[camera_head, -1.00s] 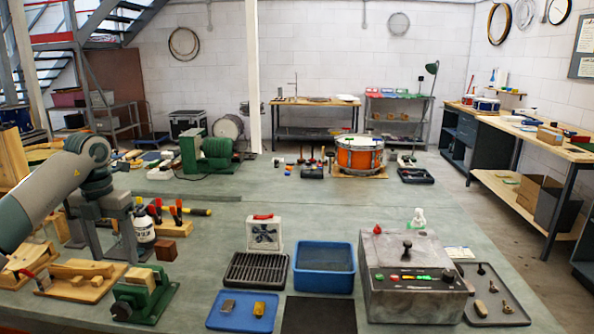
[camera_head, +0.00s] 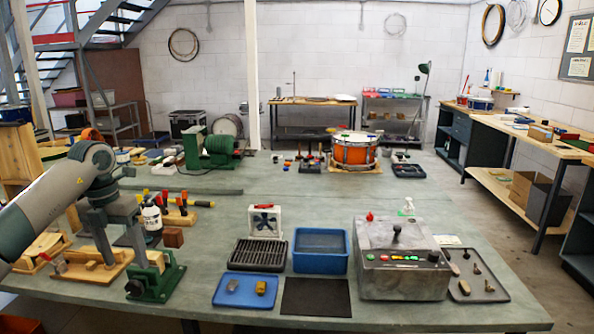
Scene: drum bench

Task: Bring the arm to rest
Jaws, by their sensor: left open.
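My left arm comes in from the left edge, its pale grey wrist bent down over the left end of the green bench (camera_head: 215,215). My left gripper (camera_head: 126,256) points down with its two grey fingers apart, and I see nothing between them. In the picture it overlaps the area of a wooden block stand (camera_head: 92,278) and a green vise (camera_head: 155,284); I cannot tell how far above or behind them the fingertips are. My right gripper is not in view.
A white bottle (camera_head: 152,216) and a rack of red-handled tools (camera_head: 180,215) stand close behind the gripper. A blue tray (camera_head: 217,297), slotted black tray (camera_head: 257,267), blue bin (camera_head: 321,268) and grey control box (camera_head: 403,285) lie to the right. The bench middle is mostly clear.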

